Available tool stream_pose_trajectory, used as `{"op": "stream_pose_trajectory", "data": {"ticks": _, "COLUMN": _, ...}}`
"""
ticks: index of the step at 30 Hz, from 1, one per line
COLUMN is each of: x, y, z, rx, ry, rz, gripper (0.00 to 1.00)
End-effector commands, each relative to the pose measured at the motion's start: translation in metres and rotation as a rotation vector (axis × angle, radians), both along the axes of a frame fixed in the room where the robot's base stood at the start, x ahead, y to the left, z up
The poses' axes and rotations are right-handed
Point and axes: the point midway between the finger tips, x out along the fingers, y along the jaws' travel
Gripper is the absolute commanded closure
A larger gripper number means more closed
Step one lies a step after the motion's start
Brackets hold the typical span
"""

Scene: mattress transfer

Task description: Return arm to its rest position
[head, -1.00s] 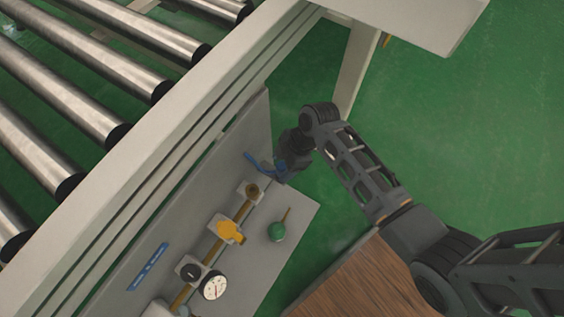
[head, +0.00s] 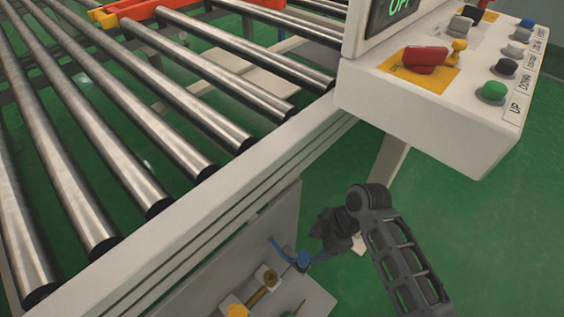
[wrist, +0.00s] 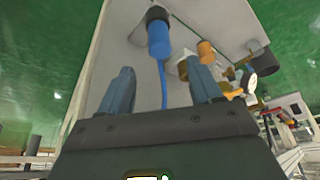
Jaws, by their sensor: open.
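My gripper (wrist: 162,88) is open in the wrist view, its two fingers apart with nothing clamped between them. Behind the gap is a blue valve part (wrist: 159,38) with a thin blue handle, mounted on a grey panel (wrist: 115,60). In the head view my dark gripper (head: 328,236) is right beside the panel, just right of the blue part (head: 303,259). The fingertips are not clear there. I cannot tell whether they touch the blue part. My arm reaches up from the lower right, bent at the elbow.
A roller conveyor (head: 200,225) with a pale side rail fills the left. A control box (head: 420,110) with a red switch (head: 425,57) and a green button (head: 493,91) overhangs above my arm. Brass fittings (head: 262,286) sit on the panel. Green floor is clear at right.

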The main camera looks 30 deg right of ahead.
Motion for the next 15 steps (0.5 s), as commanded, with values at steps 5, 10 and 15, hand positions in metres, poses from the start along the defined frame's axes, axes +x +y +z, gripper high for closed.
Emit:
{"op": "stream_pose_trajectory", "data": {"ticks": 5, "x": -0.001, "y": 0.0, "z": 0.0, "rx": -0.002, "ry": -0.001, "rz": -0.004, "gripper": 0.36}}
{"op": "stream_pose_trajectory", "data": {"ticks": 10, "x": -0.022, "y": -0.009, "z": 0.0, "rx": -0.046, "ry": -0.025, "rz": -0.094, "gripper": 0.36}}
{"op": "stream_pose_trajectory", "data": {"ticks": 15, "x": -0.064, "y": -0.024, "z": 0.011, "rx": -0.115, "ry": -0.116, "rz": -0.289, "gripper": 0.36}}
